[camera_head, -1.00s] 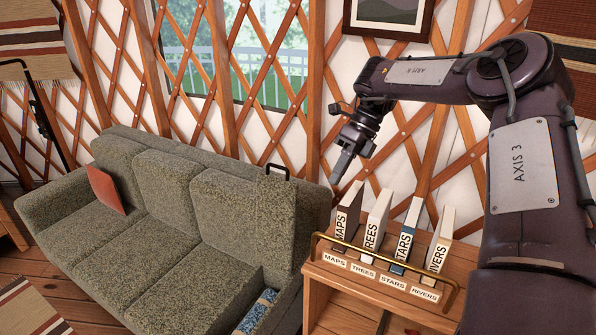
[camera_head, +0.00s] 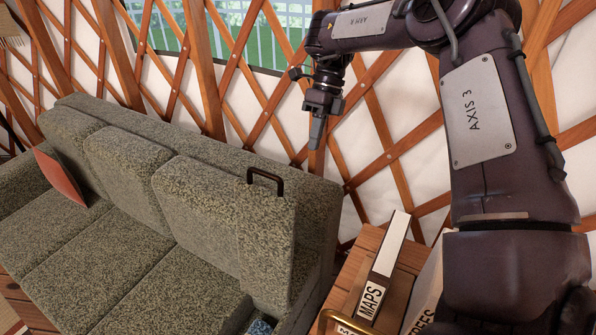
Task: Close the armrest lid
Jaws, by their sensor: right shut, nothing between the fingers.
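The armrest lid (camera_head: 268,245) is at the right end of the grey-green sofa. It stands raised, in the same fabric as the back cushions, so its edge against them is hard to make out. A black handle (camera_head: 265,182) sits at its top edge. Below it, at the bottom edge of the view, a bit of blue patterned cloth (camera_head: 260,327) shows in the open armrest space. My right gripper (camera_head: 316,133) is shut and empty, pointing down, above and to the right of the handle and apart from it. My left gripper is not in view.
A wooden shelf (camera_head: 362,262) with upright books, one marked MAPS (camera_head: 383,262), stands right of the sofa, with a brass rail in front. A red cushion (camera_head: 60,178) lies at the sofa's left. The lattice wall (camera_head: 215,75) is close behind.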

